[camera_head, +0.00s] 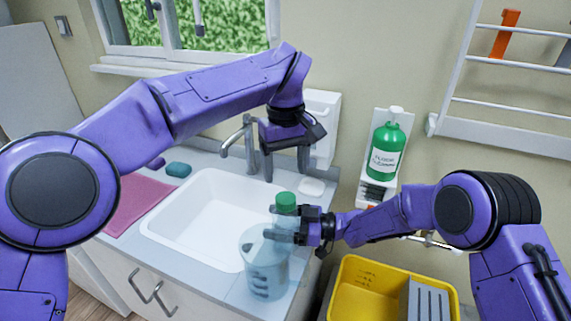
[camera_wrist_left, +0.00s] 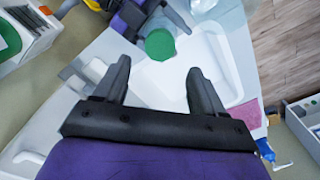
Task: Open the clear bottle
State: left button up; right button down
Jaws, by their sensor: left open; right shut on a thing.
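The clear bottle (camera_head: 285,214) has a green cap (camera_head: 285,199) and stands at the front right of the sink. My right gripper (camera_head: 284,226) is shut on the bottle just below the cap. A clear, wide-mouthed container (camera_head: 264,268) overlaps the bottle's lower part, so I cannot tell the bottle's base. My left gripper (camera_head: 285,168) is open, empty and above the cap, its fingers pointing down. In the left wrist view the cap (camera_wrist_left: 160,44) shows just beyond and between the open fingertips (camera_wrist_left: 158,68), apart from them.
The white sink (camera_head: 180,222) lies left of the bottle, with a tap (camera_head: 246,145) behind. A pink cloth (camera_head: 135,203) and teal sponge (camera_head: 179,169) lie at left. A green cleaner bottle (camera_head: 386,150) hangs on the wall. A yellow bucket (camera_head: 352,298) stands lower right.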

aim_at(286, 197)
pick_arm(q)
notch_tip(286, 197, down, 8)
jog(key=shift+r, duration=0.1)
jog(key=c, duration=1.1)
jog(key=n, duration=0.5)
jog(key=shift+n, duration=0.4)
jog(key=n, duration=2.1)
jog(key=shift+r+n, duration=0.1)
jog(key=shift+n, duration=0.2)
jog(key=n, duration=0.5)
jog(key=shift+n, duration=0.4)
jog(key=n, duration=1.2)
jog(key=shift+n, duration=0.4)
jog(key=n, duration=0.8)
jog(key=shift+r, duration=0.1)
